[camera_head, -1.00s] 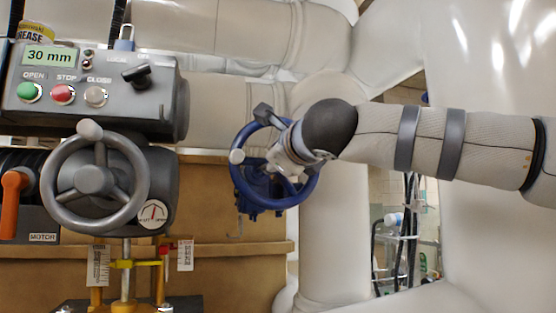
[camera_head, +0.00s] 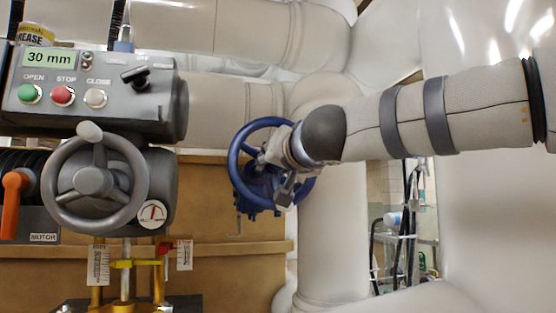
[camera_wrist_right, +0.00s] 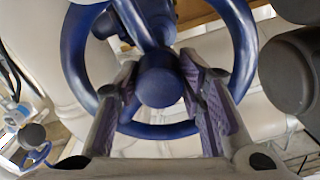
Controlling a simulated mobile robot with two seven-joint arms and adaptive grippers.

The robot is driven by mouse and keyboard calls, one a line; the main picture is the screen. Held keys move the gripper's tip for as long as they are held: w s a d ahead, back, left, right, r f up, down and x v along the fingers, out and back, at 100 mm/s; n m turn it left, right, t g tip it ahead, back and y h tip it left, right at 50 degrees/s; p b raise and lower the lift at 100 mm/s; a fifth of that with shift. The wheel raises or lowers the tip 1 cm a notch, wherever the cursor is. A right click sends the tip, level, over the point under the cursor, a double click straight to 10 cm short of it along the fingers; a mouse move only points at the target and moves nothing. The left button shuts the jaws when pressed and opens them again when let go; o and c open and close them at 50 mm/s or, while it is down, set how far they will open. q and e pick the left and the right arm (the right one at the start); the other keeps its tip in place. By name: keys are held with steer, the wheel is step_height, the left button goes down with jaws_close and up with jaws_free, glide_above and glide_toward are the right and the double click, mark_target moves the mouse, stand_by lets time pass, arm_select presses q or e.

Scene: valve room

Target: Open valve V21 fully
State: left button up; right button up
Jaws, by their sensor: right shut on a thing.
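A blue handwheel (camera_head: 233,160) stands in the middle of the head view on a blue valve body. My right gripper (camera_head: 277,170) reaches it from the right and covers part of it. In the right wrist view, the blue wheel (camera_wrist_right: 245,50) fills the upper middle, with its round hub (camera_wrist_right: 160,80) between the two padded fingers of my right gripper (camera_wrist_right: 163,90). The gripper is shut on the wheel at its middle; the exact contact is partly hidden. No V21 label is readable. My left gripper is not in view.
A grey motor unit stands at left, with a control box (camera_head: 150,110) reading 30 mm, a grey handwheel (camera_head: 138,185), a small dial (camera_head: 152,213) and an orange lever (camera_head: 14,190). Large pale pipes (camera_head: 330,225) crowd the back and right. A shelf opening (camera_head: 400,230) shows at right.

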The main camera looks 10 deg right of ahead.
steer(key=n, duration=0.1)
steer(key=r+n, duration=0.1)
steer(key=n, duration=0.2)
steer(key=shift+s+d+r, duration=0.1)
steer(key=shift+d+r, duration=0.1)
steer(key=shift+d, duration=0.15)
steer(key=n, duration=0.6)
steer(key=shift+n, duration=0.4)
steer(key=o, duration=1.2)
steer(key=shift+o, duration=0.2)
steer(key=shift+w+f, duration=0.25)
